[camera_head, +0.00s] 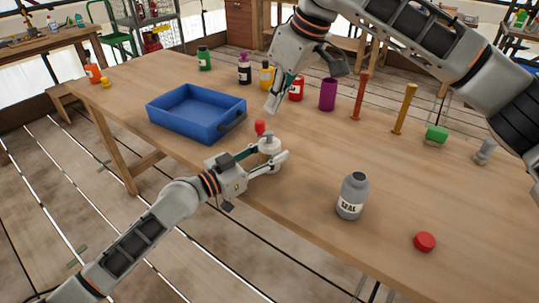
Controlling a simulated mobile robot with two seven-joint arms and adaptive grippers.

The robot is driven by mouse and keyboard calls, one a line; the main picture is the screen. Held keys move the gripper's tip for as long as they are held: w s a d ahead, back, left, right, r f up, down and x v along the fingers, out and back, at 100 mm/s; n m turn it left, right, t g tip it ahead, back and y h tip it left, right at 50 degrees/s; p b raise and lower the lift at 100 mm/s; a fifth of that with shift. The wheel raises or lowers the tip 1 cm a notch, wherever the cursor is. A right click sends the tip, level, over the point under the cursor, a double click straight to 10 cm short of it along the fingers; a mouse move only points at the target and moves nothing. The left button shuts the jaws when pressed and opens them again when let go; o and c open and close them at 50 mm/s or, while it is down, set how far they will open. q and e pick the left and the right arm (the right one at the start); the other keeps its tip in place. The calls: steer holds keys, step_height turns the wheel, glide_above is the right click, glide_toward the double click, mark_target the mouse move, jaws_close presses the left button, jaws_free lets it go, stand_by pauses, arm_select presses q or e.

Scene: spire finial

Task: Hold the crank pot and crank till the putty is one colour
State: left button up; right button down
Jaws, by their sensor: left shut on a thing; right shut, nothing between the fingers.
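The crank pot (269,144) is a small pale grey pot near the table's front edge. Its red crank knob (260,127) stands up at its top left. My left gripper (279,163) is shut around the pot's body and hides much of it. My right gripper (272,108) is shut and empty. It appears above and slightly right of the red knob, apart from it. The putty inside the pot cannot be seen, so its colour cannot be told.
A blue tray (170,123) stands left of the pot. A grey SEAL bottle (352,196) and red cap (425,242) are at front right. Bottles, a purple cup (328,94), red post (361,95) and yellow post (404,108) line the back. Table between pot and SEAL bottle is clear.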

arm_select(q)
steer(key=o, duration=1.3)
